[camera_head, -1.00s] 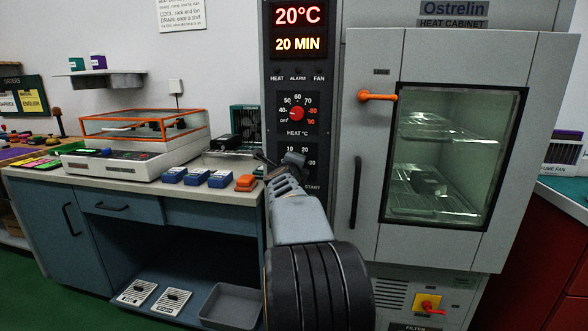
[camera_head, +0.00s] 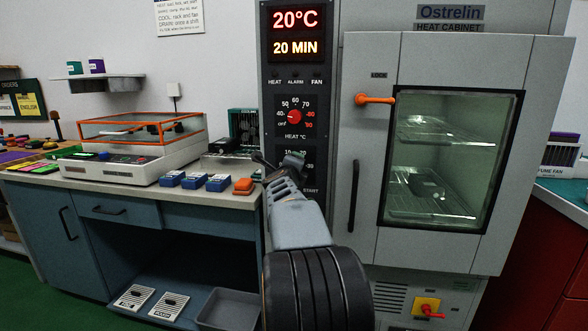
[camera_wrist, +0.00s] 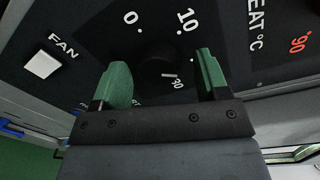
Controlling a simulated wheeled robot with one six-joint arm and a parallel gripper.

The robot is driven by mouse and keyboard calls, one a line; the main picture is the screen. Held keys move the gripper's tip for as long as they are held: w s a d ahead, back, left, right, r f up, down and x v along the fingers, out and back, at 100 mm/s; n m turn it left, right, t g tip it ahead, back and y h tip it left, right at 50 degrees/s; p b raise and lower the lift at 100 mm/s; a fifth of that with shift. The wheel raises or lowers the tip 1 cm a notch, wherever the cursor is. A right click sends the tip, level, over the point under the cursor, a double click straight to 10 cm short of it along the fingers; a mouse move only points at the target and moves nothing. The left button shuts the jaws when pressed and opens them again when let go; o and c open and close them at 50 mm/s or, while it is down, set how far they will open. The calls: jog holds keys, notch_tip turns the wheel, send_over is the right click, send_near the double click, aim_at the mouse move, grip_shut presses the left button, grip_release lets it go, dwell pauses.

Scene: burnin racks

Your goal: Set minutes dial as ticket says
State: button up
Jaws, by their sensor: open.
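The minutes dial shows in the wrist view as a dark round knob (camera_wrist: 158,72) with a short pale mark, on a black panel printed 0, 10 and 30. My gripper (camera_wrist: 164,72) is open, its green fingers either side of the knob. I cannot tell whether they touch it. In the head view my gripper (camera_head: 288,162) is at the lower control panel and hides most of the dial. The heat cabinet's display (camera_head: 296,33) reads 20°C and 20 MIN.
The red heat dial (camera_head: 295,116) sits just above the minutes dial. A white FAN button (camera_wrist: 42,64) is near the left finger. The cabinet door (camera_head: 365,150) is shut, with an orange lever (camera_head: 376,99).

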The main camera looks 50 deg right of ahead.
jog(key=p+v, duration=0.2)
jog(key=v, duration=1.1)
jog(key=shift+s+a+p, duration=0.2)
jog(key=shift+a+p, duration=0.1)
jog(key=shift+a, duration=0.05)
jog(key=shift+r, duration=0.1)
